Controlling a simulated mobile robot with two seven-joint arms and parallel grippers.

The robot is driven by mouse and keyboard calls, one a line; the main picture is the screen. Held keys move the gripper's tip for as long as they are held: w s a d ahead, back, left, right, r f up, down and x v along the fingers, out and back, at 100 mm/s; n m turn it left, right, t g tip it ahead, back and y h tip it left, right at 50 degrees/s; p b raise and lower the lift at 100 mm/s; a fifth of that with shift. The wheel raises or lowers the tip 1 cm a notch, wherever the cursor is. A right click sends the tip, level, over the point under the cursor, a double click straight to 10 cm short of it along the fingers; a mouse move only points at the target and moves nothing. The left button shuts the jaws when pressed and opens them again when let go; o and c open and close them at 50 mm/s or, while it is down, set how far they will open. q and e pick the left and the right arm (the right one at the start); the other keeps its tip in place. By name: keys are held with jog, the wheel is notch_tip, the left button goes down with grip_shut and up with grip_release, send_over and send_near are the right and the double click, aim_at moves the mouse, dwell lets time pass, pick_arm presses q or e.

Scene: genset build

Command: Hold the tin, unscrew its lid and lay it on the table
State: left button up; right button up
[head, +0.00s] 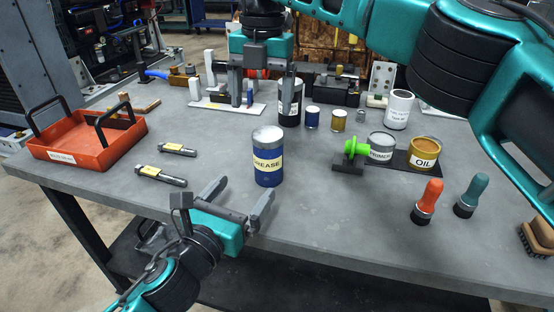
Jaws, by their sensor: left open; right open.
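The blue tin (268,172) with a cream GREASE label stands upright on the grey table. Its silver-grey lid (268,135) sits on top. My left gripper (247,188) is open and empty, low at the near-left side of the tin, its fingers pointing toward it and apart from it. My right gripper (262,106) is open and points down above and behind the lid in the picture, with nothing between its fingers. Its exact height over the tin is hard to tell.
A red tray (88,147) and two dark cylindrical tools lie left. Behind the tin are a dark canister (290,112) and small blue and yellow tins. Right are primer (381,148) and oil (424,153) tins and two brushes. The front table between tin and brushes is clear.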

aim_at(271, 153)
pick_arm(q)
jog(key=shift+w+d+m, duration=0.2)
jog(key=shift+w+m, duration=0.05)
jog(key=shift+m, duration=0.05)
pick_arm(e)
jog(key=shift+w+d+r+h, duration=0.3)
jog(key=shift+d+r, duration=0.15)
pick_arm(q)
jog(key=shift+w+d, duration=0.1)
jog(key=shift+w, duration=0.15)
pick_arm(e)
jog(key=shift+d+r, duration=0.1)
jog(key=shift+r, duration=0.05)
pick_arm(q)
jog(key=x, duration=1.2)
jog(key=shift+d, duration=0.1)
